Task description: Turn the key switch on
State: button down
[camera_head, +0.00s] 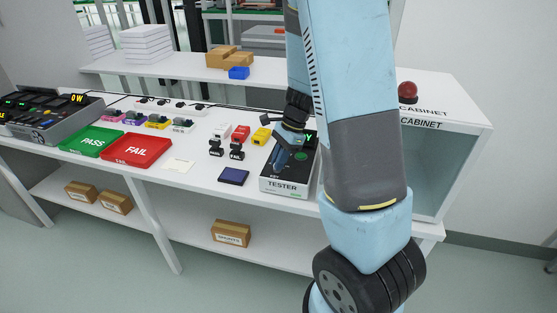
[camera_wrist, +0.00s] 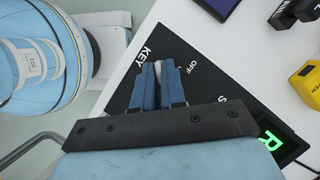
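The tester (camera_head: 285,186) is a grey box with a black top near the front edge of the white table, partly hidden by my arm. In the wrist view its black panel (camera_wrist: 215,98) carries the words KEY and OFF. My gripper (camera_head: 279,165) points down at the panel's left part. In the wrist view the blue fingers of my gripper (camera_wrist: 158,72) stand close together, between the words KEY and OFF. A small pale piece, the key switch (camera_wrist: 157,67), shows between the fingertips, and they appear closed on it. Most of the switch is hidden, so its angle cannot be read.
A dark blue pad (camera_head: 233,176) lies left of the tester. Red FAIL (camera_head: 137,150) and green PASS (camera_head: 92,142) trays lie further left. A yellow block (camera_head: 261,136) and black parts sit behind. A cabinet (camera_head: 455,130) with a red lamp stands at right.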

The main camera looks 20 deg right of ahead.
dwell(0.4)
jog(key=shift+a+n, duration=0.1)
jog(key=shift+n, duration=0.4)
jog(key=c, duration=1.3)
grip_release()
jog(key=shift+o, duration=0.2)
jog(key=v, duration=1.3)
jog(key=shift+w+r, duration=0.25)
jog(key=shift+r, duration=0.1)
